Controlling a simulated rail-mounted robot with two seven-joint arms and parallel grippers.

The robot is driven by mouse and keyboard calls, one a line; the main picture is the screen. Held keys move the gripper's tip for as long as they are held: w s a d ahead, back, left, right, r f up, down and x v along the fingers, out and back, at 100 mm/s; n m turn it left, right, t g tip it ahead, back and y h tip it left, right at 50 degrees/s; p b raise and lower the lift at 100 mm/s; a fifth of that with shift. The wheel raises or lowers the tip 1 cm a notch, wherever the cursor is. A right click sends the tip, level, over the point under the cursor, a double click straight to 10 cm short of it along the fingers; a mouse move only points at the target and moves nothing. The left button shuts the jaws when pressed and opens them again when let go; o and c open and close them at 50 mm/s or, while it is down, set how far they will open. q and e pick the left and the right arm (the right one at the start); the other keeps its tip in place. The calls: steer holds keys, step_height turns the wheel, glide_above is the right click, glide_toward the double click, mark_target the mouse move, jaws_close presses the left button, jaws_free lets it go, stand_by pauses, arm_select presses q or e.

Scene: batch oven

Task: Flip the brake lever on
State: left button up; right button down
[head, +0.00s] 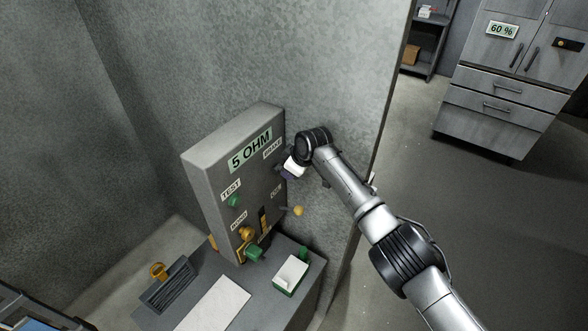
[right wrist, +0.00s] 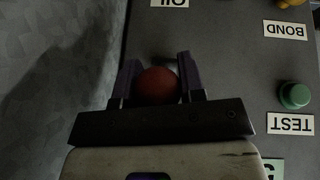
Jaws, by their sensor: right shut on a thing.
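A grey control box (head: 205,165) marked "5 OHM" stands against the wall. A "BRAKE" label (head: 272,149) is at its upper right. My right gripper (head: 284,172) is at the box face just below that label. In the right wrist view my right gripper (right wrist: 158,82) is shut on the brake lever, whose red ball knob (right wrist: 158,86) sits between the two dark fingers. The lever's shaft is mostly hidden behind the knob, so its tilt cannot be told. In the head view the gripper hides the lever. My left gripper is not in view.
The box also carries a green TEST button (head: 234,201), an orange BOND knob (head: 246,233) and a yellow-knobbed lever (head: 298,211) near the OIL label. A green-and-white box (head: 291,274) and white sheet (head: 213,305) lie below. Open floor (head: 440,220) is at right.

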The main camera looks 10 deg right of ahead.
steer(key=c, duration=0.9)
jaws_free()
steer(key=shift+o, duration=0.6)
steer(key=shift+r, duration=0.1)
steer(key=shift+s+d+r, duration=0.15)
steer(key=shift+s+r, duration=0.05)
steer(key=shift+r, duration=0.2)
steer(key=b+v, duration=0.2)
steer(key=v, duration=1)
steer(key=shift+s+r, duration=0.2)
steer(key=shift+r, duration=0.15)
